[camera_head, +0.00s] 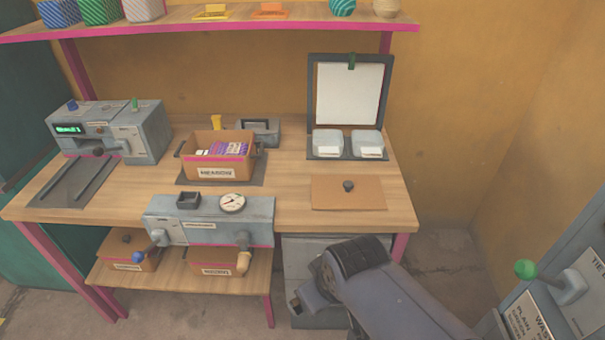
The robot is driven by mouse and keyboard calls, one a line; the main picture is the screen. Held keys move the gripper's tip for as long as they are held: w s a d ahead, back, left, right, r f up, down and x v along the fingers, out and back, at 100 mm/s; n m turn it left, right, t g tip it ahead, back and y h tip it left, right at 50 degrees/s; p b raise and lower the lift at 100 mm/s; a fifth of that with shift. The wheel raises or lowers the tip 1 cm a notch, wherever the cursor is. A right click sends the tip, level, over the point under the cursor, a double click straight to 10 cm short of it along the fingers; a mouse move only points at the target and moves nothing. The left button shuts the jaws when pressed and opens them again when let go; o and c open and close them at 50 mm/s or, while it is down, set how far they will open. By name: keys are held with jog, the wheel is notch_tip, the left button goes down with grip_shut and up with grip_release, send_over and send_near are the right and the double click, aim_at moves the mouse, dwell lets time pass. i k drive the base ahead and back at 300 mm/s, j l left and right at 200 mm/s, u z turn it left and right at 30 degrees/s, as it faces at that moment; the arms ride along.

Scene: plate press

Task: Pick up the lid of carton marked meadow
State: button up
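An open brown cardboard carton (216,172) stands on a dark mat on the table. Its front label looks like "MEADOW", though the letters are small. Purple and white packets show inside it. A flat brown lid (325,193) with a dark round knob lies on the table to the right, near the front edge and apart from the carton. My gripper (300,300) is low in the picture, in front of the table and below the lid. It appears empty, but its fingers are too unclear to tell whether they are open or shut.
A grey device with a dial gauge (232,203) stands at the table's front edge. A grey machine (118,130) is at the left. An upright framed board (348,95) rises behind two pale containers beyond the lid. More cartons (125,252) sit on the lower shelf.

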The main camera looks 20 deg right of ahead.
aim_at(349, 192)
jog(key=i+j+z, duration=0.1)
jog(key=i+z, duration=0.3)
jog(key=i+j+z, duration=0.2)
jog(key=z, duration=0.2)
jog(key=i+j+z, duration=0.25)
jog(key=z, duration=0.15)
